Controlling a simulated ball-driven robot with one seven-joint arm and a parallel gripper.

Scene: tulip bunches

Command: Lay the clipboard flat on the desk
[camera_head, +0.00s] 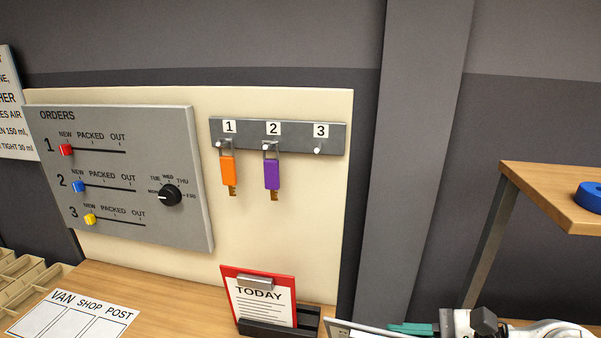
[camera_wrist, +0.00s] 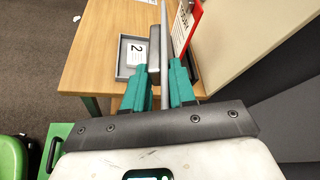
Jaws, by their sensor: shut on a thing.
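My gripper (camera_wrist: 164,72) has teal fingers shut on a thin clipboard (camera_wrist: 164,22), seen edge-on in the wrist view with a dark grey clip on its left face. In the head view, a grey-edged corner of this clipboard with a white sheet (camera_head: 358,332) shows at the bottom, left of my teal finger (camera_head: 410,329); the rest is cut off. A red clipboard (camera_head: 284,282) with a TODAY sheet stands leaning in a black holder (camera_head: 266,329) on the desk (camera_head: 165,290). The red clipboard (camera_wrist: 193,14) also shows close to the right of the held one in the wrist view.
A grey tray (camera_wrist: 122,70) with a card marked 2 lies on the desk left of my gripper. A VAN SHOP POST sheet (camera_head: 72,318) lies left of the holder, with bare desk between. A wooden shelf (camera_head: 545,190) stands at right.

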